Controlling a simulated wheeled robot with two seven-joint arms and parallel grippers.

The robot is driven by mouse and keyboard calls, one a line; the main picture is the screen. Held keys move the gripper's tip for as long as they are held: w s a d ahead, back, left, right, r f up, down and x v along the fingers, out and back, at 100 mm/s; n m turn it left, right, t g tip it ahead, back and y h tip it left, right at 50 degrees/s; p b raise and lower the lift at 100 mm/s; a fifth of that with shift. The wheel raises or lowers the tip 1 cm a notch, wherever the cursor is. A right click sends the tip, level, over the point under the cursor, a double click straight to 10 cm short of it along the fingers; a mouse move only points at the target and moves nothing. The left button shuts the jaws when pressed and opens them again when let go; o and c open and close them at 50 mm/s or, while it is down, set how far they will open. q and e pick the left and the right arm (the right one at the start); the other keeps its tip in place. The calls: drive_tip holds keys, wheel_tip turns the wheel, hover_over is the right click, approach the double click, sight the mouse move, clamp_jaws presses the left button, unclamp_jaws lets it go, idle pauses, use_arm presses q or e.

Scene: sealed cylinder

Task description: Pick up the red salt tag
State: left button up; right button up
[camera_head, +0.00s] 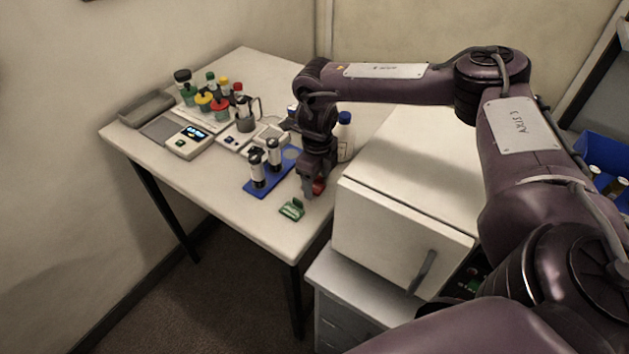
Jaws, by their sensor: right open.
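The red salt tag (318,187) is on the table near its front right edge, partly hidden by my right gripper. My right gripper (312,190) points down at the tag, with its fingers around or just beside it; I cannot tell whether they touch it. The right gripper is open. A green tag (292,209) lies to the left and nearer the table's front edge. My left gripper is not in view.
A blue mat (257,188) with black-and-white cylinders stands left of the gripper. A scale (186,143), several colour-capped bottles (204,101) and a grey tray (146,108) stand farther left. A white box-shaped appliance (396,232) is close on the right.

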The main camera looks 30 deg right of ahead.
sight(317, 185)
drive_tip(key=shift+f, duration=0.15)
drive_tip(key=c, duration=1.1)
drive_tip(key=shift+o, duration=0.2)
drive_tip(key=shift+r, duration=0.7)
wheel_tip(317, 185, up, 5)
drive_tip(key=shift+f+b, duration=0.15)
drive_tip(key=shift+b, duration=0.6)
wheel_tip(317, 185, up, 14)
drive_tip(key=p, duration=0.3)
drive_tip(key=shift+p, duration=0.35)
